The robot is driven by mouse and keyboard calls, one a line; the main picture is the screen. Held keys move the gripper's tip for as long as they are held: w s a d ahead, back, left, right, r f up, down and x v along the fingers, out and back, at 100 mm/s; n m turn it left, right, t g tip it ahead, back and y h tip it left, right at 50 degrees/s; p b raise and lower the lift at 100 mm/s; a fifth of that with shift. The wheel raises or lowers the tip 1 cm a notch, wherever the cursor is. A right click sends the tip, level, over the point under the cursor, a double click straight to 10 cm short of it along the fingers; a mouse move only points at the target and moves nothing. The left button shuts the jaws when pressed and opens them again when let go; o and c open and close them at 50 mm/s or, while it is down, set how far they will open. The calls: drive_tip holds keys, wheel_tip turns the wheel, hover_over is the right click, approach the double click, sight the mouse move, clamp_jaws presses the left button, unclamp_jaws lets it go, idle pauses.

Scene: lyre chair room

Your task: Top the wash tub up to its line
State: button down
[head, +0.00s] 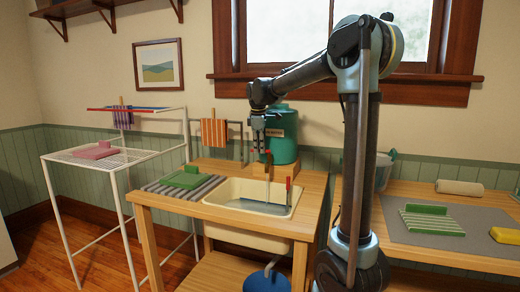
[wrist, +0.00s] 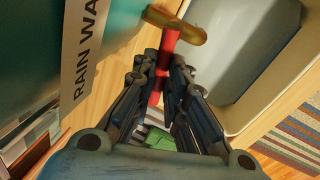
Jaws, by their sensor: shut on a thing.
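The wash tub (head: 222,218) is a cream basin set in a wooden stand, with some bluish water (head: 262,207) in it; its line cannot be made out. Its pale basin also shows in the wrist view (wrist: 290,75). A green rain water barrel (head: 284,135) stands behind the tub; its label shows in the wrist view (wrist: 82,60). My gripper (head: 259,150) is in front of the barrel, above the tub's back edge. In the wrist view my gripper (wrist: 158,85) is shut on a red tap handle (wrist: 168,42) with a brass-coloured piece at its end.
A second red handle (head: 288,184) stands at the tub's right side. A green block (head: 184,177) lies on a striped mat left of the tub. A white drying rack (head: 118,160) is further left. A blue round thing (head: 266,281) sits below the tub.

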drive_tip(key=shift+w+r, duration=0.1)
drive_tip(key=c, duration=1.6)
unclamp_jaws()
wheel_tip(320, 180, up, 12)
drive_tip(key=s, duration=0.2)
drive_tip(key=shift+s+f, duration=0.15)
drive_tip(key=shift+f, duration=0.05)
drive_tip(key=shift+a, duration=0.1)
idle(4.9)
